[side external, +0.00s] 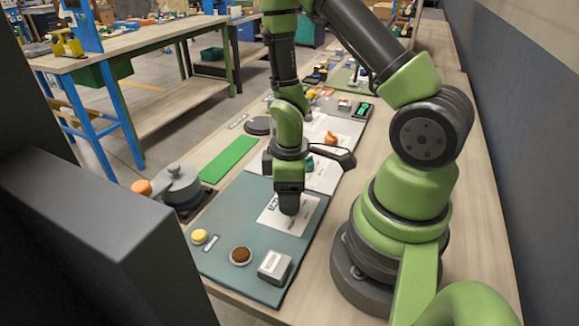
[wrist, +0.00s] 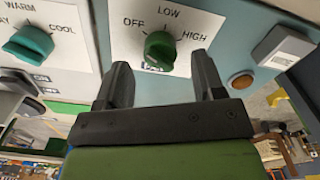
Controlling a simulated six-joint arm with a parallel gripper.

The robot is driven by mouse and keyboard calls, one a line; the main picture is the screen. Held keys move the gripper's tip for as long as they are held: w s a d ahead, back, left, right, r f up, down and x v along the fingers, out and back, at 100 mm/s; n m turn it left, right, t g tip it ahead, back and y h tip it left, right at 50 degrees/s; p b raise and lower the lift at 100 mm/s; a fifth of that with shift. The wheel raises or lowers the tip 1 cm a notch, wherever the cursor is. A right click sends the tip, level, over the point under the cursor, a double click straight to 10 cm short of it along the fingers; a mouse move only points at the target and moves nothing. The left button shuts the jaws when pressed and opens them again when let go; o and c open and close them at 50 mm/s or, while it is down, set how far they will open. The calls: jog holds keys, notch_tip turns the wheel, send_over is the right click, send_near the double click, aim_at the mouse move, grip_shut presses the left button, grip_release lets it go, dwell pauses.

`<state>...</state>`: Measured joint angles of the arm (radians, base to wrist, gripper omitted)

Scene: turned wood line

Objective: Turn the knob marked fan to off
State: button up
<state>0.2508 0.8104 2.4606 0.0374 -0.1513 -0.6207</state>
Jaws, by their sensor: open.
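In the wrist view a green knob (wrist: 159,52) sits on a white card (wrist: 125,25) marked OFF at left, LOW at top and HIGH at right. A small label below the knob is partly hidden, and I cannot read it fully. Which mark the knob points to is not clear. My gripper (wrist: 161,64) is open, with one finger to each side of the knob in the picture; I see no contact. In the side external view my gripper (side external: 289,204) points down over the white card (side external: 272,216) and hides the knob.
A teal knob (wrist: 28,43) on a card marked WARM and COOL is at left. A grey box (side external: 274,266), brown button (side external: 241,256) and yellow button (side external: 199,236) share the blue-green panel (side external: 215,215). A lidded pot (side external: 178,185) and green mat (side external: 229,158) are nearby.

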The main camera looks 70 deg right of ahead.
notch_tip(320, 180, up, 8)
jog(key=shift+f, duration=0.25)
jog(key=shift+r, duration=0.15)
jog(key=s+a+r+m+t+y, duration=0.1)
jog(key=s+a+r+m+t, duration=0.1)
jog(key=r, duration=0.7)
jog(key=s+a+r+m+t+y, duration=0.1)
jog(key=s+a+r+m+t, duration=0.2)
jog(key=r, duration=0.7)
jog(key=a+m+t, duration=0.2)
jog(key=m, duration=0.1)
jog(key=shift+a+r+m, duration=0.15)
jog(key=shift+a+m, duration=0.25)
jog(key=shift+s, duration=0.1)
jog(key=shift+c, duration=0.2)
